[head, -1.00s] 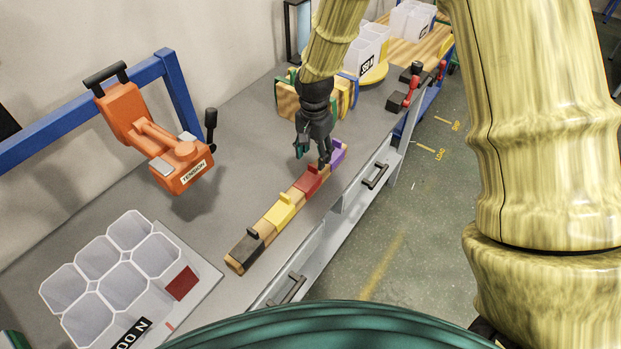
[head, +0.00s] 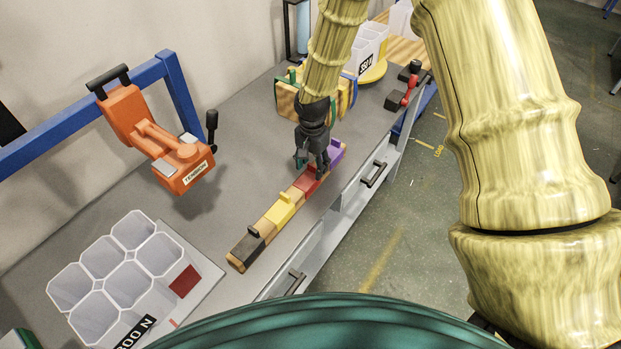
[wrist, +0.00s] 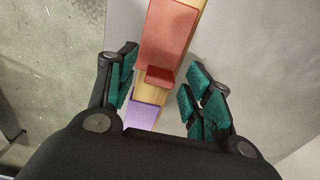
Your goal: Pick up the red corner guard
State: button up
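The red corner guard (head: 306,183) sits on a wooden strip (head: 268,228), between a yellow guard (head: 283,209) and a purple guard (head: 335,154). In the wrist view the red guard (wrist: 166,35) has a flat face and a small upright tab (wrist: 159,76). My gripper (head: 313,170) is above the strip at the red guard, partly hiding it in the head view. In the wrist view my gripper (wrist: 163,88) is open, its green-padded fingers apart on either side of the strip near the tab. The fingers do not appear to touch the guard.
A black guard (head: 247,247) is at the strip's near end. A white multi-cell holder (head: 135,268) stands at lower left. An orange tensioner (head: 160,145) hangs from a blue frame (head: 60,122). A strapped bundle (head: 290,100) stands behind my gripper. The bench's right edge is close.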

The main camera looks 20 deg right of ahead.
jog(key=c, duration=0.8)
jog(key=shift+o, duration=0.2)
jog(key=shift+r, duration=0.1)
